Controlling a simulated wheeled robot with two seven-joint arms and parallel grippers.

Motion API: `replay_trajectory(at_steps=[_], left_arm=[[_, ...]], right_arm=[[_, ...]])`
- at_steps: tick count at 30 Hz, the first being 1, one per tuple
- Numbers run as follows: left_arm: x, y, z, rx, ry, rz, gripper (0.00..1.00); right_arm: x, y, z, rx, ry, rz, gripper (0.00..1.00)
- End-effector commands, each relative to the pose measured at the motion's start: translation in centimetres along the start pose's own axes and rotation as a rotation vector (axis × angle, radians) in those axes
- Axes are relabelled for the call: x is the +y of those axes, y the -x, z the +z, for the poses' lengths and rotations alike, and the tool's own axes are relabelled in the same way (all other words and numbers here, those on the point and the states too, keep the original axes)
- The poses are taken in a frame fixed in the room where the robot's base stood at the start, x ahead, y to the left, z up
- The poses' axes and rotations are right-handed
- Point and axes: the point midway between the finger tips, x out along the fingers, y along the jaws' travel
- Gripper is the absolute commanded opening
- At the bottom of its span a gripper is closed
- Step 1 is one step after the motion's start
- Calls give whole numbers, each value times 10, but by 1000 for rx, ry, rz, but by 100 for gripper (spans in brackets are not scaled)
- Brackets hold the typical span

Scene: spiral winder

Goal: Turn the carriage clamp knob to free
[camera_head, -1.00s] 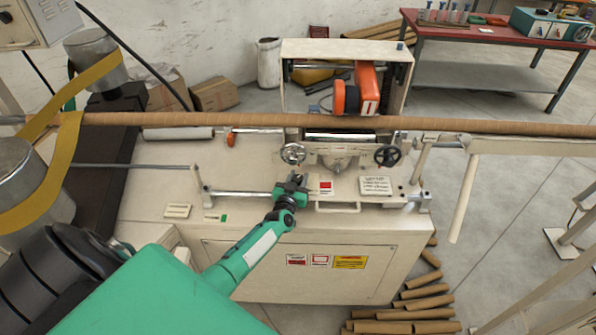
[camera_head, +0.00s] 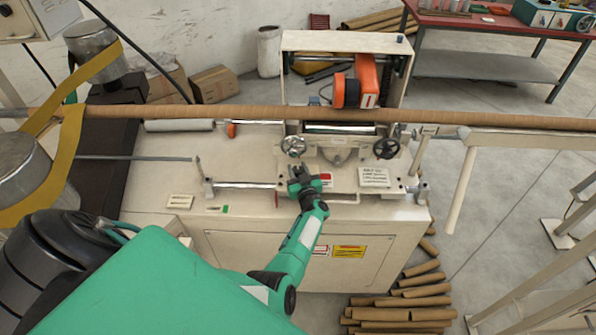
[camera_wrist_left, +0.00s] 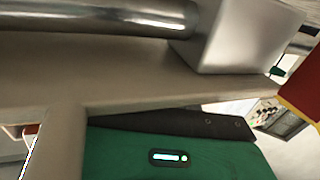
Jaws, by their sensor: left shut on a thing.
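The cream winder carriage (camera_head: 340,181) stands in the middle of the head view. My left gripper (camera_head: 298,179) is at its front, below the left handwheel. Its dark fingers are shut on what seems to be the carriage clamp knob, which the fingers hide; I cannot read the knob's angle. In the left wrist view a steel rod (camera_wrist_left: 100,17) and a metal block (camera_wrist_left: 238,38) are close, beyond a beige machine part. The green gripper body (camera_wrist_left: 185,155) and a dark finger part show below. My right gripper is not in view.
A handwheel (camera_head: 294,146) and a black handwheel (camera_head: 387,148) sit on the carriage. A long brown tube (camera_head: 220,114) crosses behind. A white label plate (camera_head: 374,177) lies right of the gripper. Cardboard tubes (camera_head: 405,314) lie on the floor at the front right.

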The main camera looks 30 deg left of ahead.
Motion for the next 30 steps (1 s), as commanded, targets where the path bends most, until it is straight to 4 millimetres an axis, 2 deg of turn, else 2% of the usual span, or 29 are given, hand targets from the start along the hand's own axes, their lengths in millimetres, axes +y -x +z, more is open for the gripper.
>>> replay_trajectory(at_steps=[14,15,18,30], left_arm=[[0,0,-1,2,1,-17,12],[0,0,-1,2,1,-17,36],[0,-1,-1,2,1,-17,56],[0,0,-1,1,0,-16,56]], right_arm=[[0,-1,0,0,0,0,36],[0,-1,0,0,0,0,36],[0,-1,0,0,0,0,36],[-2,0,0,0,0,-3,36]])
